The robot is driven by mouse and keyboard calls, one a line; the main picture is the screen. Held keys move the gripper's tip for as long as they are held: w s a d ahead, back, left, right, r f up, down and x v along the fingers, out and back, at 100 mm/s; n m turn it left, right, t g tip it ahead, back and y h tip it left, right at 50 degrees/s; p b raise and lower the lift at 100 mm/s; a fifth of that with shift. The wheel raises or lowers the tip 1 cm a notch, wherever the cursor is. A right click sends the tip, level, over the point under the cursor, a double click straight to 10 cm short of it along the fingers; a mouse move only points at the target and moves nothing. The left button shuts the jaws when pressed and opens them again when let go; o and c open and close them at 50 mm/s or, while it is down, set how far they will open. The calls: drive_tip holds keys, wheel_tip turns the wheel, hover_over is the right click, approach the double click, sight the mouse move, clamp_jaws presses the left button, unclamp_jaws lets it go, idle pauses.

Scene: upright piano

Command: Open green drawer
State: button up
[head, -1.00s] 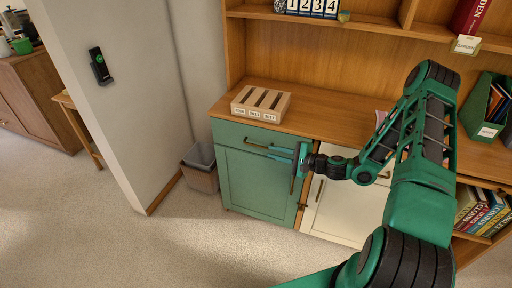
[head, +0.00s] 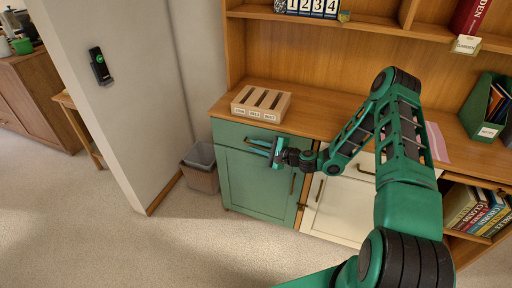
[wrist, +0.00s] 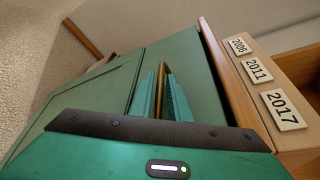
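The green drawer (head: 228,133) is the top front of the green cabinet and looks shut. Its long brass handle (wrist: 161,82) runs between my two teal fingers in the wrist view. My gripper (head: 256,147) is at the drawer front in the head view, fingers pointing left toward the handle. The fingers (wrist: 160,95) stand apart, one on each side of the handle, with some gap visible; I cannot tell if either touches it. In the head view the gripper partly hides the handle.
A green door (head: 252,184) lies below the drawer. A wooden box (head: 261,103) with year labels sits on the top above it. A white cabinet (head: 337,208) stands to the right, a bin (head: 201,169) to the left. The floor in front is clear.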

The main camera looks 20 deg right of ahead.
clamp_jaws()
drive_tip(key=shift+f, duration=0.15)
idle(1.3)
